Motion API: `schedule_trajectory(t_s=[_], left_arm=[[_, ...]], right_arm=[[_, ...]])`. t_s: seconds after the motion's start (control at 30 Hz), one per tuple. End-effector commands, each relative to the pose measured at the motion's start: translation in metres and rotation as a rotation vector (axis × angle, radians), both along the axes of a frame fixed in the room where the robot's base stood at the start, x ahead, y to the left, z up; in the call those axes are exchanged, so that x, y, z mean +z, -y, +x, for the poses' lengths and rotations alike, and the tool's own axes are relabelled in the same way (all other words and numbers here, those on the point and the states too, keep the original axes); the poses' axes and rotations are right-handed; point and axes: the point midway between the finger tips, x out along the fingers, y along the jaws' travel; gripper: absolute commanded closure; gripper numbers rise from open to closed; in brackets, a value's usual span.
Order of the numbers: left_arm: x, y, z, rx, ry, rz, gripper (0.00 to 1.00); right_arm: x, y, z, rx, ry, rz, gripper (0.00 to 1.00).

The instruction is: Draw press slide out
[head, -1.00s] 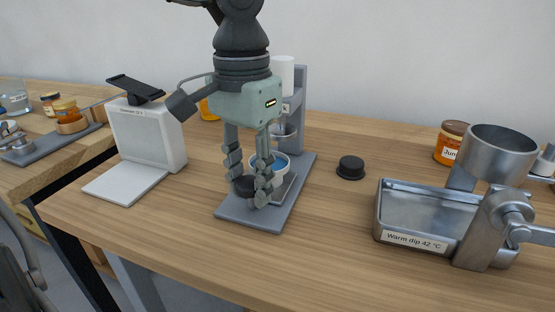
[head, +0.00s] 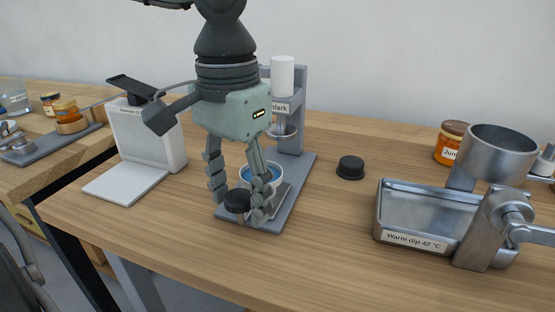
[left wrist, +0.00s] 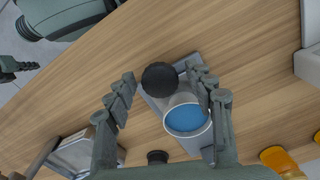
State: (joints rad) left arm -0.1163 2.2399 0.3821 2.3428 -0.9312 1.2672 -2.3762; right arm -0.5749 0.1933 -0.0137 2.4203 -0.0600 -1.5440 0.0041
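The press (head: 303,110) is a grey upright on a base plate, with a white cylinder at its top. Its slide carries a white cup (head: 246,184) with a blue inside and has a round black knob (head: 237,200) at the front end. My left gripper (head: 238,206) points down over the slide, its fingers spread on either side of the knob. In the left wrist view, the knob (left wrist: 160,78) and cup (left wrist: 188,118) sit between the open fingers, with gaps beside the knob. The cup is partly hidden by a finger in the head view.
A white stand (head: 148,138) with a flat plate is left of the press. A loose black cap (head: 351,167) lies to its right. A metal tray (head: 410,240) marked "Warm dip 42 °C" and an orange jar (head: 450,142) are further right. The table front is clear.

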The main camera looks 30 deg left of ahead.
Motion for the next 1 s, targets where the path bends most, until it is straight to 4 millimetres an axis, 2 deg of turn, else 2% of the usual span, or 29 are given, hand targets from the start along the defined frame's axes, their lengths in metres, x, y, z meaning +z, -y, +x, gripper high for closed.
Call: schedule_trajectory(t_s=[0.27,1.0], left_arm=[[0.006,0.000,0.000,0.000,0.000,0.000,0.46],[0.065,0.000,0.000,0.000,0.000,-0.001,0.46]], right_arm=[[0.006,-0.001,0.002,0.000,0.005,0.002,1.00],[0.052,0.000,0.000,0.000,0.000,0.000,1.00]])
